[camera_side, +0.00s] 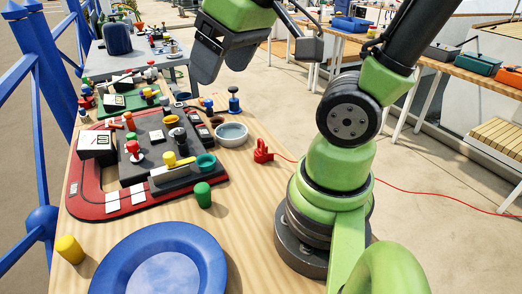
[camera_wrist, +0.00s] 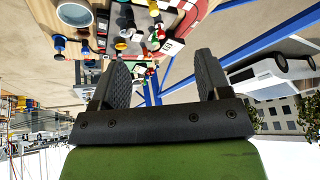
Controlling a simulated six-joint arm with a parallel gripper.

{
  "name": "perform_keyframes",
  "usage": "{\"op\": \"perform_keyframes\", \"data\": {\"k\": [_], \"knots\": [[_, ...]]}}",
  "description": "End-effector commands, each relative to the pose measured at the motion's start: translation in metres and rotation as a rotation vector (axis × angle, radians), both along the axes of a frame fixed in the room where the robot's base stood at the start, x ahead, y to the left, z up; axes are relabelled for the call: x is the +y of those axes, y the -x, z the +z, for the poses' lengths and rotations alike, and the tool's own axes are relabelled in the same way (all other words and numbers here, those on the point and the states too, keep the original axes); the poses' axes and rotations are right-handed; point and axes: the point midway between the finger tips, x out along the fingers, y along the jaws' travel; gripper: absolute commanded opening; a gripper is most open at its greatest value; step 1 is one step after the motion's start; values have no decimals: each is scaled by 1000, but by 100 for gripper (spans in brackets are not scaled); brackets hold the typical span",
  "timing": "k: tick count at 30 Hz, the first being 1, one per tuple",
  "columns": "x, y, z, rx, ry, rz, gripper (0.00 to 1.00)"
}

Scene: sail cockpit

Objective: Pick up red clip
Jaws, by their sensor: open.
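The red clip (camera_side: 262,151) lies on the wooden table (camera_side: 236,180), just left of my green base, with a thin red cable running off it to the right. My gripper (camera_side: 208,78) is up above the far part of the table, to the left of the clip and well clear of it. In the wrist view my gripper (camera_wrist: 158,82) shows two dark jaws spread wide with nothing between them. I cannot make out the red clip in the wrist view.
A blue plate (camera_side: 160,262) lies at the near edge, with a yellow cylinder (camera_side: 70,249) beside it. A red-edged board (camera_side: 88,205) carries a grey panel with knobs. Bare wood surrounds the clip.

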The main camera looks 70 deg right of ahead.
Motion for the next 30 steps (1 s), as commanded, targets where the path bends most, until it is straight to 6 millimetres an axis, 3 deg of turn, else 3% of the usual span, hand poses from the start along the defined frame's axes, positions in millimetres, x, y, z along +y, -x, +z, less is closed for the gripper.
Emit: {"op": "perform_keyframes", "data": {"k": [7,15,21,30], "knots": [[-68,-38,-55,332,278,254,70],[-136,-45,-138,667,377,652,70],[-162,-36,-183,790,362,877,70],[-174,-23,-221,820,346,944,70]]}}
